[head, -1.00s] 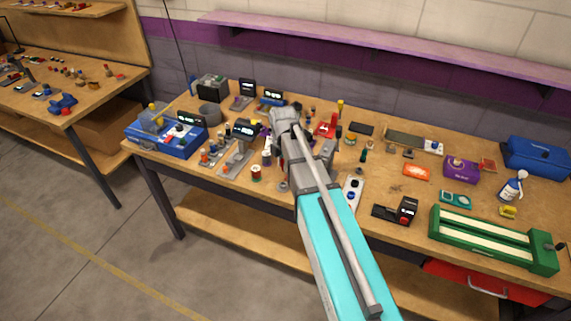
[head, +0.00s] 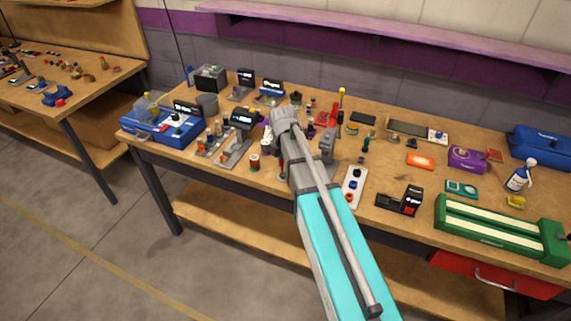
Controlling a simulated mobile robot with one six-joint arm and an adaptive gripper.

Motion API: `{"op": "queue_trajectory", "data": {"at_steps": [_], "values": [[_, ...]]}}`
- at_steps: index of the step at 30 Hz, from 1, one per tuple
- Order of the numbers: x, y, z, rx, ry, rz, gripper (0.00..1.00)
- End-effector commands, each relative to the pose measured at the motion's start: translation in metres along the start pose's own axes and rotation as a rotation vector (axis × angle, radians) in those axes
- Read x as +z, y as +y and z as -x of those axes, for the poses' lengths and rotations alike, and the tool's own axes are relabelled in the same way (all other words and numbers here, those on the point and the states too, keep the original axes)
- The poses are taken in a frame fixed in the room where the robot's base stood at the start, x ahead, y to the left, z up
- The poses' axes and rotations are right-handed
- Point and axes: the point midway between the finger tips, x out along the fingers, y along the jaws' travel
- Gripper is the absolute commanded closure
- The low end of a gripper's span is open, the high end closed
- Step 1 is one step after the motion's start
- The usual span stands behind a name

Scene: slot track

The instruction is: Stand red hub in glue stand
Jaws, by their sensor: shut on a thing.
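My gripper (head: 267,141) is at the far end of my grey and turquoise arm, low over the middle of the bench. My wrist largely covers it. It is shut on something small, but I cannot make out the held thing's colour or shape. I cannot pick out the red hub for certain. A small red and dark round part (head: 254,162) stands on the bench just in front of and left of my gripper. The glue stand cannot be identified with certainty among the small fixtures near my gripper.
Left of my gripper are a grey fixture with a dark display (head: 240,128) and a blue case (head: 166,126). Right of my arm are a white plate with knobs (head: 354,181), a black device (head: 401,201) and a green track (head: 495,228). The workbench (head: 440,179) has small clear patches at right.

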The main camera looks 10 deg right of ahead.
Motion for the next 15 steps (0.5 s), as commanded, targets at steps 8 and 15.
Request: {"op": "queue_trajectory", "data": {"at_steps": [8,15], "values": [[0.000,0.000,-0.017,0.000,0.000,0.001,1.00],[-0.001,0.000,-0.022,0.000,0.000,0.001,1.00]]}}
